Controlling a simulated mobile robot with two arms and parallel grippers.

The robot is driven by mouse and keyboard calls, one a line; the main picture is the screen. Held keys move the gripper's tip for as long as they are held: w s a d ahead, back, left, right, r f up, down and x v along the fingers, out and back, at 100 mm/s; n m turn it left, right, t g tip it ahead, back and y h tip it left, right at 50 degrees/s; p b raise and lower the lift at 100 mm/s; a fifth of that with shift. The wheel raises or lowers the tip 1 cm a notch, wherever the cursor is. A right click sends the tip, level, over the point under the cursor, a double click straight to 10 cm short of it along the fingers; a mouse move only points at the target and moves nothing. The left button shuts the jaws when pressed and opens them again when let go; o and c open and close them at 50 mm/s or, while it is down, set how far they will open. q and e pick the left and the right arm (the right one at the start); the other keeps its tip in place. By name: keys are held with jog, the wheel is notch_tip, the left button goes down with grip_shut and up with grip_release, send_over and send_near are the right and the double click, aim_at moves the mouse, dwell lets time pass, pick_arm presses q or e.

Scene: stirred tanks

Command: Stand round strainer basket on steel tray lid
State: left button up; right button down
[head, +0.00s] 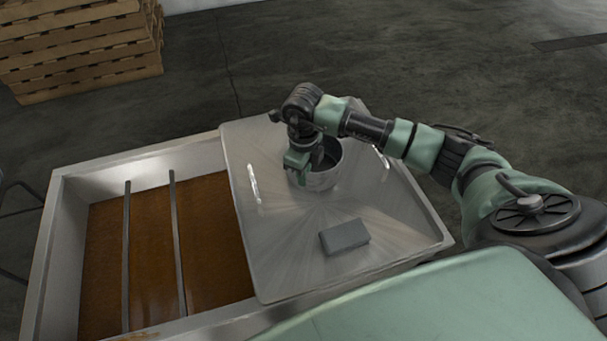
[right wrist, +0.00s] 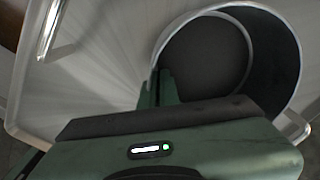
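The round strainer basket (head: 325,172) is a grey metal cylinder, open at the top. It appears upright on the steel tray lid (head: 290,225), towards the lid's far side. My right gripper (head: 298,165) points down at the basket's left wall. In the right wrist view the fingers (right wrist: 158,88) are close together at the rim of the basket (right wrist: 285,45), one on each side of the wall, and look shut on it. The basket's underside is hidden, so full contact with the lid cannot be confirmed. My left gripper is not in view.
A grey block (head: 344,237) lies on the lid near its front. The lid has handles (head: 254,184) left and right. Left of it, the open tank (head: 62,240) holds brown liquid under two bars. Wooden pallets (head: 80,50) stand at the far left.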

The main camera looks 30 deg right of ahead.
jog(key=shift+f, duration=0.1)
jog(key=c, duration=1.7)
grip_release()
jog(key=shift+r, duration=0.2)
jog(key=shift+w+r, duration=0.1)
jog(key=shift+r, duration=0.25)
notch_tip(320, 180, up, 11)
jog(key=shift+r+b, duration=0.15)
jog(key=shift+b, duration=0.45)
